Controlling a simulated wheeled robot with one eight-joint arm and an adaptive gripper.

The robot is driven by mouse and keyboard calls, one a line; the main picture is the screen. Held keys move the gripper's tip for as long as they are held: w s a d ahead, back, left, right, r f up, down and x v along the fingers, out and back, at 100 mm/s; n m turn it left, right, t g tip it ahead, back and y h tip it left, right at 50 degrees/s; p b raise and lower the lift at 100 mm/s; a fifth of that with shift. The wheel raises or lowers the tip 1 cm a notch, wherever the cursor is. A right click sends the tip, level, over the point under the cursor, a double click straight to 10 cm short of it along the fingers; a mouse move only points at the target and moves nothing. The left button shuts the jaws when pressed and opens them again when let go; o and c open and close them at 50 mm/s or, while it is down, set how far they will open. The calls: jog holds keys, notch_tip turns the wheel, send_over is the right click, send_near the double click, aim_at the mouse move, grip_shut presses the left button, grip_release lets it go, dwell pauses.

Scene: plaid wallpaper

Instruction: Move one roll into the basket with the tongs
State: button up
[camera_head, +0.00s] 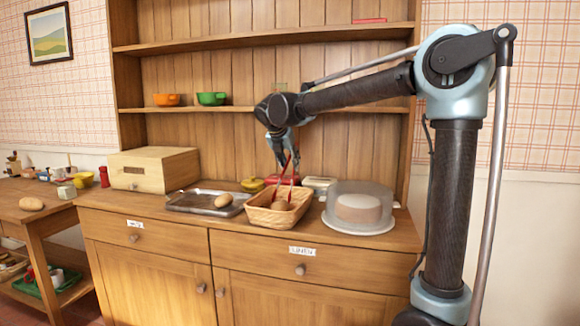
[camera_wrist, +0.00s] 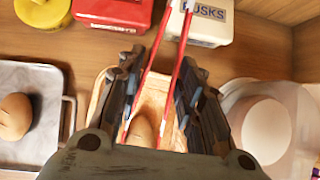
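My gripper (camera_head: 290,160) is above the wicker basket (camera_head: 265,218), its fingers shut on the red tongs (camera_head: 283,172). In the wrist view the two red arms of the tongs (camera_wrist: 181,68) run between my fingers (camera_wrist: 160,95). A brown roll (camera_head: 281,205) is inside the basket at the tongs' lower end. It also shows between the tongs in the wrist view (camera_wrist: 142,130). I cannot tell whether the tongs grip it. Another roll (camera_head: 223,200) lies on the metal tray (camera_head: 190,204) left of the basket.
A clear-domed cake (camera_head: 358,210) stands close to the right of the basket. Behind are a yellow pot (camera_head: 252,184), a red tin (camera_wrist: 113,12) and a white rusks box (camera_wrist: 205,25). A wooden bread box (camera_head: 150,170) stands behind the tray. A shelf (camera_head: 260,109) is above.

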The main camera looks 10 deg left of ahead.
notch_tip(320, 180, up, 9)
jog(key=shift+r, duration=0.2)
dwell(0.4)
jog(key=shift+s+a, duration=0.1)
